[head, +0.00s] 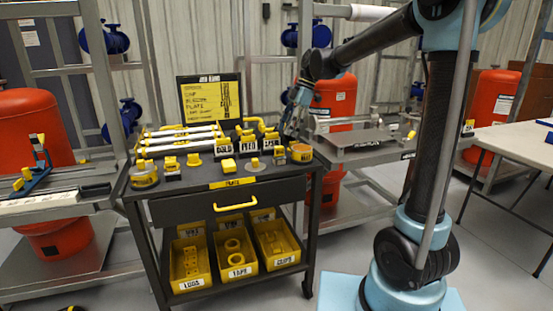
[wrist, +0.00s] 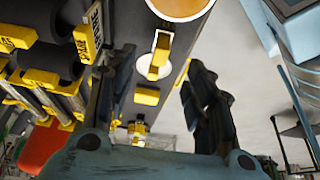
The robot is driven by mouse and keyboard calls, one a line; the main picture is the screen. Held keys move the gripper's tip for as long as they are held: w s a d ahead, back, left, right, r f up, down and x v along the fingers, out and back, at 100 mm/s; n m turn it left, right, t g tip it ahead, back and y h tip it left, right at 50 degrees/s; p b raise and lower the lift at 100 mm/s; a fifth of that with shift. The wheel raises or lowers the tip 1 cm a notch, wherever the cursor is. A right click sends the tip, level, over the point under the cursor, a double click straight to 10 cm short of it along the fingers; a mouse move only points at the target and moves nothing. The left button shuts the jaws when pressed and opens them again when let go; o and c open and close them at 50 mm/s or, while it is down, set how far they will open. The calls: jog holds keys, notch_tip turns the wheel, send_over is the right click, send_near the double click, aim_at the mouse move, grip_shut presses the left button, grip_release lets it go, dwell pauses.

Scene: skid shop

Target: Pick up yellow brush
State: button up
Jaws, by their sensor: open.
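The dark tool cart (head: 160,195) carries several small yellow items on its top, and I cannot tell surely which is the yellow brush. My gripper (head: 294,120) is above the cart's right end, pointing down. In the wrist view its dark fingers (wrist: 152,78) are spread apart with nothing held between them.
Labelled holders (head: 245,145) with yellow-ended tools stand behind the small items. Yellow bins (head: 237,272) fill the lower shelf. A black sign (head: 210,98) stands at the back. A metal bench (head: 365,150) is close on the right.

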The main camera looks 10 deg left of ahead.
aim_at(279, 155)
jog(key=x, duration=1)
jog(key=shift+s+f, duration=0.2)
grip_shut()
